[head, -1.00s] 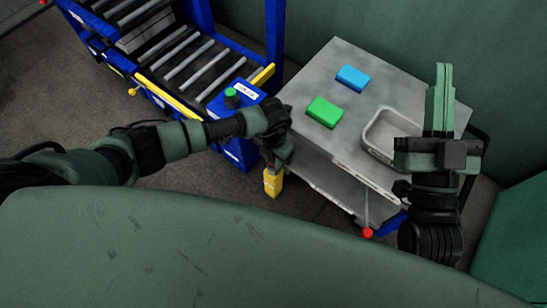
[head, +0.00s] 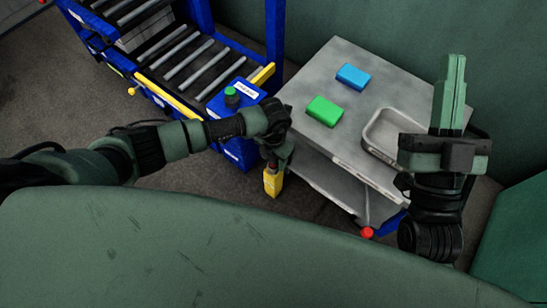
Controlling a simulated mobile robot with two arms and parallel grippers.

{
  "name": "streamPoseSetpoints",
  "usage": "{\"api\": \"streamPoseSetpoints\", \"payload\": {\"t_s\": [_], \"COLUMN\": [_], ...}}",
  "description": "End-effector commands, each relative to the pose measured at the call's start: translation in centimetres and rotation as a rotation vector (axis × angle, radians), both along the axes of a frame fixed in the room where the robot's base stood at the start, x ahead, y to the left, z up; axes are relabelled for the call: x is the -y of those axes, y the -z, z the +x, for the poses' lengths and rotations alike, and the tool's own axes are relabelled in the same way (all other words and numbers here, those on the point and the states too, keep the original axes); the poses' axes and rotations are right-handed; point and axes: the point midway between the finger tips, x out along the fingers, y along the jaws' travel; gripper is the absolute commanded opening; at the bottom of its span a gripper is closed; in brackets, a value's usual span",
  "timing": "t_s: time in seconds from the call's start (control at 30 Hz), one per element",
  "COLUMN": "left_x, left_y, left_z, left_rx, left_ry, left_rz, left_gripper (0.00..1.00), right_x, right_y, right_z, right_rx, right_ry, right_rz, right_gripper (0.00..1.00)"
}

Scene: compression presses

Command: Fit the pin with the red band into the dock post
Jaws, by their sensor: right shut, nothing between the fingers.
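The yellow dock post (head: 272,184) stands on the floor between the blue conveyor station and the cart. A small dark red patch, likely the band of the pin (head: 272,166), shows at the top of the post, right under my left gripper (head: 275,157). The fingers hide most of the pin, and I cannot tell how deep it sits in the post. The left fingers are too small and dark to tell whether they are shut on it. My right gripper (head: 449,90) is shut and empty, pointing up over the right side of the cart.
The grey cart (head: 305,88) carries a blue block (head: 352,77), a green block (head: 325,111) and a metal tray (head: 376,128). A red ball (head: 367,232) is at its lower front. A blue box with a green button (head: 232,97) stands beside the roller conveyor (head: 185,62).

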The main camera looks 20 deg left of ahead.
Motion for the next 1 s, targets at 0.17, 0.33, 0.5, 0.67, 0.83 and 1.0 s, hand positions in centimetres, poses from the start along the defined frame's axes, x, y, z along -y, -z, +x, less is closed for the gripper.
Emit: {"api": "streamPoseSetpoints", "payload": {"t_s": [0.17, 0.33, 0.5, 0.67, 0.83, 1.0], "left_x": [-0.1, -0.1, -0.1, -0.1, -0.1, 0.0], "left_y": [0.2, 0.1, -1.1, -3.1, -5.2, -6.8], "left_z": [-0.2, -0.2, -0.1, -0.1, -0.1, 0.0], "left_rx": [-0.004, -0.005, -0.004, -0.002, 0.000, 0.001], "left_ry": [0.000, 0.000, 0.000, 0.001, 0.000, 0.001], "left_rz": [0.003, 0.003, 0.001, 0.002, 0.001, 0.000], "left_gripper": [0.51, 0.51, 0.51, 0.51, 0.51, 0.51], "right_x": [0.0, -0.1, -0.1, -0.1, 0.2, 0.6], "right_y": [0.1, 0.1, 1.9, 4.6, 8.2, 11.2], "right_z": [0.0, 0.1, 1.1, 2.5, 3.4, 3.5], "right_rx": [-0.002, -0.008, -0.116, -0.282, -0.470, -0.618], "right_ry": [-0.001, -0.001, 0.005, 0.015, 0.027, 0.035], "right_rz": [0.000, -0.001, -0.030, -0.077, -0.129, -0.167], "right_gripper": [0.00, 0.00, 0.00, 0.00, 0.00, 0.00]}}
